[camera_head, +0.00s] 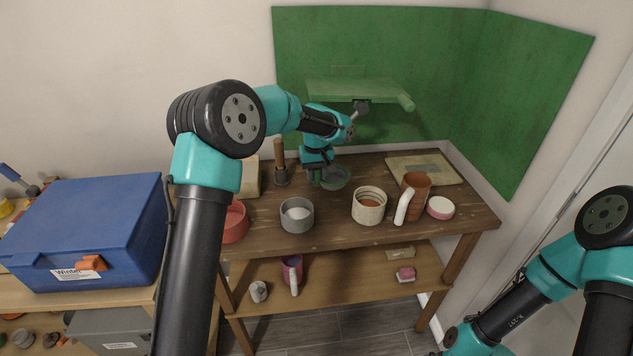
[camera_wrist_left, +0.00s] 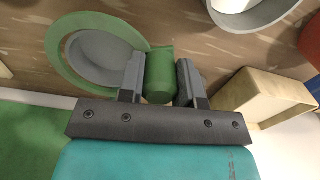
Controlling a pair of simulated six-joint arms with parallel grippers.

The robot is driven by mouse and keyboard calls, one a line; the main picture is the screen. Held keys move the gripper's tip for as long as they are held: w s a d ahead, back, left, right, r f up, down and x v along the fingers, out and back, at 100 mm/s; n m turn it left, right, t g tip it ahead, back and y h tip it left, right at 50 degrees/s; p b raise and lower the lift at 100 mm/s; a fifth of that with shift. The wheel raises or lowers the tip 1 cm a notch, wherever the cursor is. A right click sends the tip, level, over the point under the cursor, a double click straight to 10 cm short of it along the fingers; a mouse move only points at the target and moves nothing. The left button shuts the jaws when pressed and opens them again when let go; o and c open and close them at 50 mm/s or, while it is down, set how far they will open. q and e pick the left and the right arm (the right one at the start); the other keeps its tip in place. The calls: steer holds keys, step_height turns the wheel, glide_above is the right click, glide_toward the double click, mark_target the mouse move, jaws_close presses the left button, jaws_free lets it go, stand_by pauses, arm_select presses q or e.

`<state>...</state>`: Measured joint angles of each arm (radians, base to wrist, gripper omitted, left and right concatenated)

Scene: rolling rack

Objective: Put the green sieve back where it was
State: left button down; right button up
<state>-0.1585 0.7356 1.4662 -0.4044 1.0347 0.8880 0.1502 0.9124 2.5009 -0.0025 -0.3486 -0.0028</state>
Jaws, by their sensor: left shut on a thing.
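The green sieve (camera_wrist_left: 62,42) has a round green rim, a pale grey inside and a thick green handle. My left gripper (camera_wrist_left: 162,80) is shut on the handle in the left wrist view. In the head view the sieve (camera_head: 336,178) is at the back middle of the wooden rack's top, at my left gripper (camera_head: 318,178). I cannot tell whether it touches the wood. My right arm (camera_head: 540,300) is at the lower right; its gripper is out of sight.
On the rack top (camera_head: 335,230) stand a grey pot (camera_head: 297,216), a ribbed white pot (camera_head: 369,207), a brown jug (camera_head: 415,186), a pink-rimmed tub (camera_head: 440,208) and a red bowl (camera_head: 235,223). A green shelf (camera_head: 350,91) is above. A blue box (camera_head: 85,225) is at left.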

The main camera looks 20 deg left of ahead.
mark_target(316, 181)
arm_select(q)
steer(key=shift+w, duration=0.15)
steer(key=shift+w+a+f, duration=0.1)
steer(key=shift+w+f, duration=0.05)
steer(key=shift+f, duration=1.6)
steer(key=shift+f, duration=0.6)
steer(key=c, duration=0.8)
jaws_free()
steer(key=shift+r, duration=0.1)
step_height(316, 181, up, 13)
